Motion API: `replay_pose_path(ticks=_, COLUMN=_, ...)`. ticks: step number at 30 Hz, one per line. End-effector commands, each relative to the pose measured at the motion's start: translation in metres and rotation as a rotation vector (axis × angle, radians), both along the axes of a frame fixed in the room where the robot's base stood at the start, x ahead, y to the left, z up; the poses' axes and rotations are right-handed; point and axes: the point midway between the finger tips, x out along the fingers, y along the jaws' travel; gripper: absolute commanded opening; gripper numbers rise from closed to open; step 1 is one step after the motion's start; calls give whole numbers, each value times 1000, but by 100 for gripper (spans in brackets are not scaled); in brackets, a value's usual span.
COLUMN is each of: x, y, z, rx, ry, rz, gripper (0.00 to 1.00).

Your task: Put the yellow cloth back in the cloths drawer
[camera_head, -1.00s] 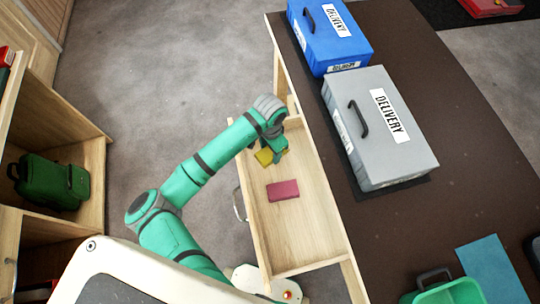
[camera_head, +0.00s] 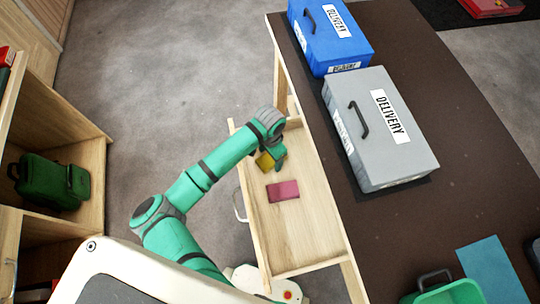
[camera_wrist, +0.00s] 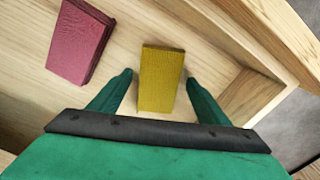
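The yellow cloth (camera_head: 264,161) is a small folded block inside the open wooden drawer (camera_head: 308,238), near its far end. In the wrist view the yellow cloth (camera_wrist: 161,80) appears to lie on the drawer floor. My gripper (camera_wrist: 159,78) is open, with one finger on each side of the cloth and a visible gap on both sides. In the head view my gripper (camera_head: 276,160) is down in the drawer and partly covers the cloth. A folded dark pink cloth (camera_head: 283,190) lies apart from it in the same drawer; it also shows in the wrist view (camera_wrist: 80,42).
The drawer sticks out from a dark table (camera_head: 470,150) bearing a grey delivery box (camera_head: 400,155), a blue delivery box (camera_head: 345,45), a teal cloth (camera_head: 490,268) and a green container (camera_head: 450,292). A shelf with a green backpack (camera_head: 52,183) stands at left. Grey floor between is clear.

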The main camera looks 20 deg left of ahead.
Motion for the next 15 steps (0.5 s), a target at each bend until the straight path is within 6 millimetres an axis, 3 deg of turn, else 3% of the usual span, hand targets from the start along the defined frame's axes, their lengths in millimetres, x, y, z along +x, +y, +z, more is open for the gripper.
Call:
replay_pose_path(ticks=11, x=0, y=2, z=1, rx=3, ry=-1, rz=2, gripper=69)
replay_pose_path(ticks=15, x=1, y=1, z=20, rx=0, ry=-4, rz=1, gripper=69)
